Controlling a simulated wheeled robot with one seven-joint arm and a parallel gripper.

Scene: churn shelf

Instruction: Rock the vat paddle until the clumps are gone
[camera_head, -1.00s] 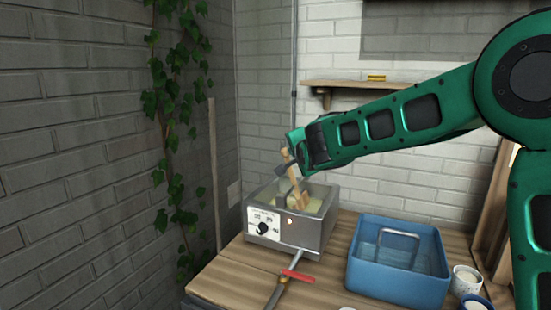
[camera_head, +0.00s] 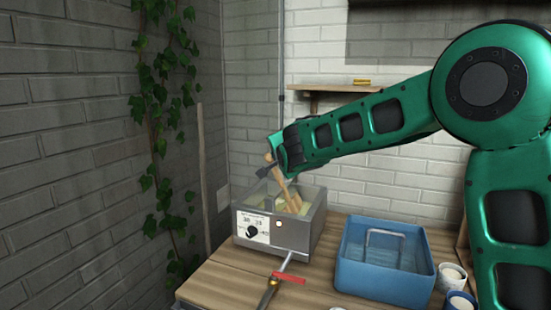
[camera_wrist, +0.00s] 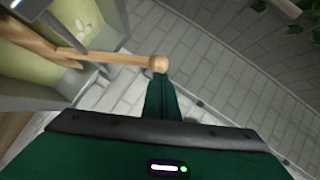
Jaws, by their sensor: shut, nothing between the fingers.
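The metal vat (camera_head: 301,237) stands on the wooden bench, with a dial and a small lamp on its front. It holds a pale yellow-green mass; in the wrist view a whitish lump (camera_wrist: 82,28) shows in it, and I cannot tell how many clumps there are. The wooden paddle (camera_head: 283,186) stands in the vat, its handle leaning up to the left. In the wrist view the paddle handle (camera_wrist: 125,59) ends in a round knob. My gripper (camera_head: 268,169) is shut and empty, its fingers (camera_wrist: 163,93) right beside the knob; whether they touch it is unclear.
A blue tub (camera_head: 385,279) with a metal handle stands right of the vat, with small white cups (camera_head: 452,275) beyond it. A red-handled tap (camera_head: 288,277) sticks out in front of the vat. A wall shelf (camera_head: 335,87) is behind my arm; ivy climbs the left wall.

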